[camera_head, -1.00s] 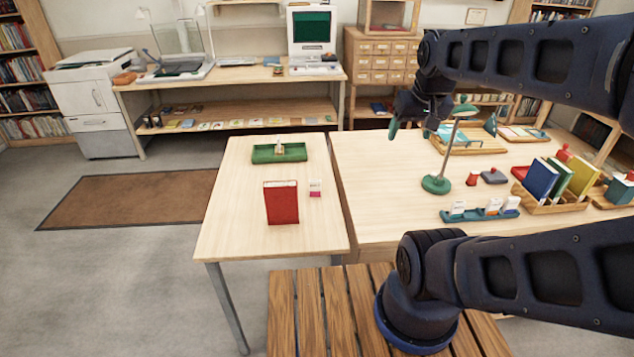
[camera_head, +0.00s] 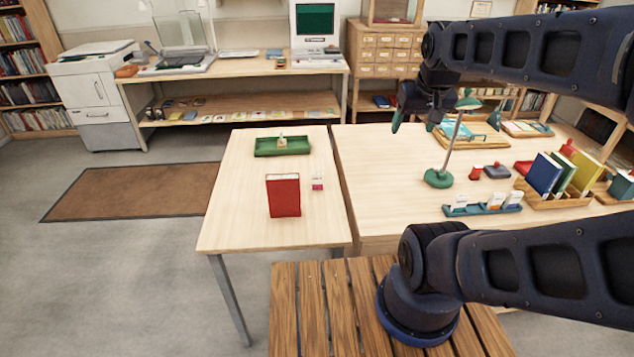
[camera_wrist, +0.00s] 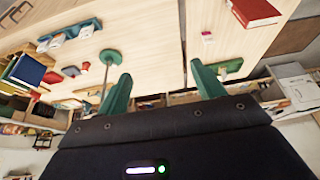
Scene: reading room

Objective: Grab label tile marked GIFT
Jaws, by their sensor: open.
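Small label tiles show, but their print is too small to read, so I cannot tell which is marked GIFT. One white tile with a pink lower part (camera_head: 317,183) stands right of a red book (camera_head: 283,195) on the left table; it also shows in the wrist view (camera_wrist: 207,36). Several white tiles (camera_head: 493,200) stand in a teal rack (camera_head: 482,211) on the right table. Another small pale piece (camera_head: 282,141) stands in a green tray (camera_head: 266,152). My gripper (camera_head: 414,118) is open and empty, above the far part of the right table; its green fingers (camera_wrist: 162,86) are spread in the wrist view.
A desk lamp (camera_head: 438,178) stands near the rack, with a red stamp (camera_head: 475,173) beside it. A wooden book holder (camera_head: 552,204) with upright books is at right. The left table (camera_head: 240,210) is mostly clear. A slatted wooden surface (camera_head: 320,300) lies in front.

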